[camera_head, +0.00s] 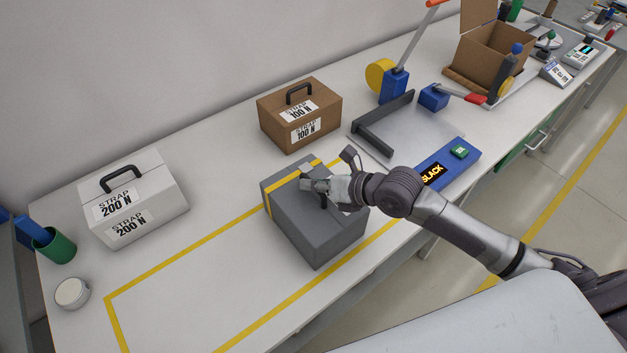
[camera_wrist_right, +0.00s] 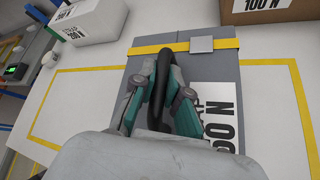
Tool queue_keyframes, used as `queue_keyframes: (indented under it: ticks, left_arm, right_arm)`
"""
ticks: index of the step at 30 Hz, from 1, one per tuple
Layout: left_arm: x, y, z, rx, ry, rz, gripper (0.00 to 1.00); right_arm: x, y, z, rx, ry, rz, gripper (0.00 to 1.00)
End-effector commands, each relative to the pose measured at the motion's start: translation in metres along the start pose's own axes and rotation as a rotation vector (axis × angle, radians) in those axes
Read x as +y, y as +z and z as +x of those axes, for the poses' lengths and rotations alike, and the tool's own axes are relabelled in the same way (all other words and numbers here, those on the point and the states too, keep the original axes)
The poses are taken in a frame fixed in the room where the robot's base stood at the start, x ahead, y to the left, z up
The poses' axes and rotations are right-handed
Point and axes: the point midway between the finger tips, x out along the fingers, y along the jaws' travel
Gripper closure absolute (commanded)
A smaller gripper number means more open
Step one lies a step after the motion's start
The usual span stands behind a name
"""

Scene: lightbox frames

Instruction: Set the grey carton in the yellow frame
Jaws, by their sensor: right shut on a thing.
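The grey carton (camera_head: 312,225) has a yellow strap around it near its left end and a black handle on top. In the head view it stands upright over the right end of the yellow frame (camera_head: 178,262) marked on the table, covering part of its lines. I cannot tell whether it touches the table. My right gripper (camera_head: 318,188) is shut on the carton's black handle. The right wrist view shows the handle (camera_wrist_right: 158,88) between the fingers, beside a label on the carton's top (camera_wrist_right: 215,75). My left gripper is not in view.
A white carton (camera_head: 135,200) stands behind the frame at left, and a brown carton (camera_head: 300,115) behind the grey one. A green cup (camera_head: 55,246) and a round tin (camera_head: 72,292) are at the left. A strapping device with a blue panel (camera_head: 450,165) is at right. The frame's left part is clear.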

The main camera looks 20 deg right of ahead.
Motion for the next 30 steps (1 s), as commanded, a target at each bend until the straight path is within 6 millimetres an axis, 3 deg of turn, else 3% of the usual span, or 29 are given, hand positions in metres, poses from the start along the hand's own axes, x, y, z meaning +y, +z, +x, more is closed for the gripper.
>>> queue_keyframes:
  ticks: [2, 3, 7, 20, 30]
  left_arm:
    - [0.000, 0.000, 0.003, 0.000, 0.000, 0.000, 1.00]
    - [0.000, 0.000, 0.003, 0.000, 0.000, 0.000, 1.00]
    - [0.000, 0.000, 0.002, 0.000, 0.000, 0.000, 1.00]
    - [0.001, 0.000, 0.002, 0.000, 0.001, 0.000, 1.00]
    - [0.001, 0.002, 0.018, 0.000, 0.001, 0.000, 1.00]
  right_arm:
    - [0.001, 0.002, 0.001, -0.009, 0.005, -0.004, 1.00]
    - [-0.001, -0.002, 0.001, 0.000, 0.000, -0.001, 0.83]
    - [-0.001, -0.001, 0.001, 0.000, 0.000, -0.001, 0.62]
    - [-0.002, 0.000, -0.005, 0.000, -0.002, -0.002, 0.62]
    - [-0.002, -0.003, -0.062, 0.004, -0.003, -0.007, 0.62]
